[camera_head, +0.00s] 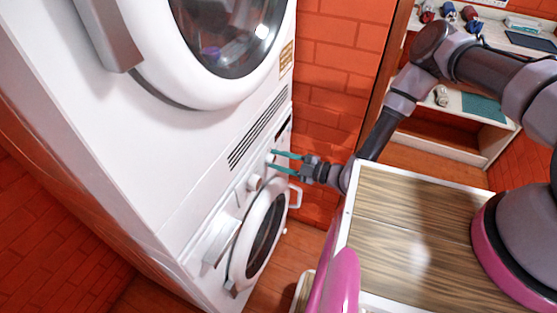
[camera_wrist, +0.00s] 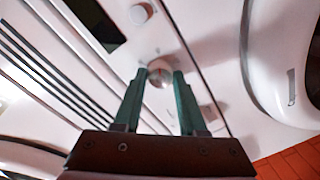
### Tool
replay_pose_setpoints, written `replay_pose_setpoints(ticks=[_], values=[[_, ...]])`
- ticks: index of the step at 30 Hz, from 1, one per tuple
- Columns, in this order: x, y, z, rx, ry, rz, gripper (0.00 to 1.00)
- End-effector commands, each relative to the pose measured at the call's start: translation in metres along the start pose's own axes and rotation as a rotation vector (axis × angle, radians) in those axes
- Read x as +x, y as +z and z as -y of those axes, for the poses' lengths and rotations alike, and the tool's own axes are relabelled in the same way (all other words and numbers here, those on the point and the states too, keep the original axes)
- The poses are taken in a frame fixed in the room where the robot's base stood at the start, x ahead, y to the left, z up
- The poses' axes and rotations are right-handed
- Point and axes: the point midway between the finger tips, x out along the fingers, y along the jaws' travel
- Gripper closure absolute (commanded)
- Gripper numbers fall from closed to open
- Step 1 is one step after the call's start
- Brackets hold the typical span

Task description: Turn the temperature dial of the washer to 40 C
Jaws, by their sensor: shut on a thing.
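The washer is the lower white machine with a round door (camera_head: 264,232). My gripper (camera_head: 270,162) reaches its control panel from the right. In the wrist view my gripper (camera_wrist: 161,76) has its two green fingers on either side of a round pale dial (camera_wrist: 160,74), shut on it. Its markings are too small to read, so the temperature it points to cannot be told. A second round knob (camera_wrist: 140,12) is farther up the panel in the wrist view. In the head view a white knob (camera_head: 254,183) shows left of my fingers.
A second white machine with a round door (camera_head: 225,45) is stacked above. Dark vent slots (camera_head: 258,127) lie between the doors. A wood-topped table (camera_head: 400,215) stands to the right of the machines. A shelf unit (camera_head: 465,130) is at the back right.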

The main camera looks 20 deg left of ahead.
Motion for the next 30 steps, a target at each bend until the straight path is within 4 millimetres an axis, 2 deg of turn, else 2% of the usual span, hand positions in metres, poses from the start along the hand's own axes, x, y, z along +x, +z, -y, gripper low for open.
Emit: replay_pose_setpoints(ticks=[19,20,21,22,30], values=[[-0.0017,0.0004,0.0021,0.048,-0.005,-0.001,1.00],[-0.0017,0.0004,0.0021,0.048,-0.005,-0.001,0.48],[-0.0016,0.0003,0.0020,0.048,-0.005,-0.001,0.33],[-0.0015,0.0003,0.0018,0.048,-0.005,-0.001,0.29],[-0.0008,0.0002,0.0008,0.047,-0.002,-0.002,0.29]])
